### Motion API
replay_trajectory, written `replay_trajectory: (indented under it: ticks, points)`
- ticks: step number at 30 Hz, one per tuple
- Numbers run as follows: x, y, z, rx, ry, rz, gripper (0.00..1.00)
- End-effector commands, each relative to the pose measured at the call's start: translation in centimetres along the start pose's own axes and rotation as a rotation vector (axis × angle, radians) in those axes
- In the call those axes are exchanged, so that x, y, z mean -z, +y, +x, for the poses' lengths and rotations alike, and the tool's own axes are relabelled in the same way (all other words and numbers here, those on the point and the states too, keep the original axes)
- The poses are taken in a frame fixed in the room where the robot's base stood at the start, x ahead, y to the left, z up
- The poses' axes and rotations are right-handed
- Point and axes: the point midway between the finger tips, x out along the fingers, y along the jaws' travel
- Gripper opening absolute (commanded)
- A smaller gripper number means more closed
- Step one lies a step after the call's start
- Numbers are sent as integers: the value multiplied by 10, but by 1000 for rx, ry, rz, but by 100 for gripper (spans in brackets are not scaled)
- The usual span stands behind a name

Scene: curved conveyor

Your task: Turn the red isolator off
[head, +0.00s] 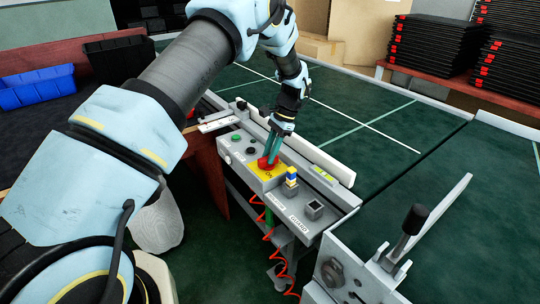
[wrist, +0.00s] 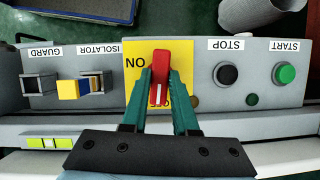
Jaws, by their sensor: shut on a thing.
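The red isolator handle (wrist: 158,72) sits on a yellow plate (wrist: 184,66) on the grey control box. In the wrist view the handle points up and down the picture, with the plate's ON lettering to its left. My gripper (wrist: 160,88) has its two teal fingers shut on the handle, one on each side. In the head view my gripper (head: 272,147) reaches down from above to the red handle (head: 264,163). The fingers hide part of the handle and the lower lettering on the plate.
A black stop button (wrist: 227,74) and green start button (wrist: 286,73) are on one side. A yellow-and-blue block (wrist: 78,88) and a square guard socket (wrist: 38,85) are on the other. A spirit level (wrist: 50,143) and conveyor rail run alongside. A lever (head: 409,228) stands at front right.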

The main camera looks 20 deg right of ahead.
Motion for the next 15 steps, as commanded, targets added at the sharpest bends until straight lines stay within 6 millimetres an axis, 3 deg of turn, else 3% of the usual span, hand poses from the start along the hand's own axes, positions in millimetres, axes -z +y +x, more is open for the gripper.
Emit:
replay_trajectory:
  ticks: [15]
  points:
    - [0,-1,0,-47,1,-115,0]
